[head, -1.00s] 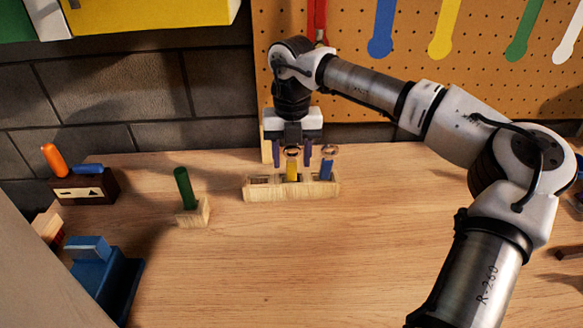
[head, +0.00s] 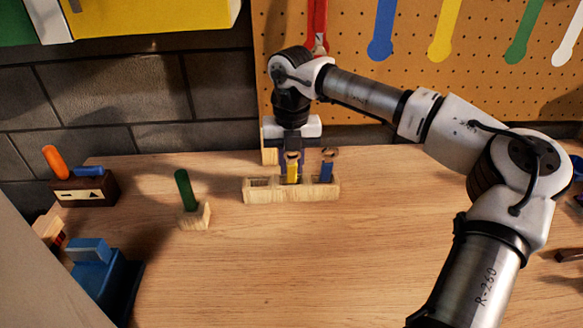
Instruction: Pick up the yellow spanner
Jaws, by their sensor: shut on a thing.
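The yellow spanner (head: 293,173) stands upright in the middle compartment of a light wooden holder (head: 262,196) on the workbench. My gripper (head: 291,160) comes down on it from above and is shut on its upper part. The spanner's lower end is hidden in the holder. A blue spanner (head: 327,168) stands upright in the right compartment, apart from my gripper. The holder's left compartment looks empty. Larger blue and yellow shapes hang on the pegboard behind, with the yellow one (head: 443,32) at the upper right.
A green-handled tool (head: 185,190) stands tilted in a small wooden block left of the holder. A dark block (head: 88,190) with orange and blue handles and a blue vise-like object (head: 100,270) are further left. The bench (head: 270,270) in front is clear.

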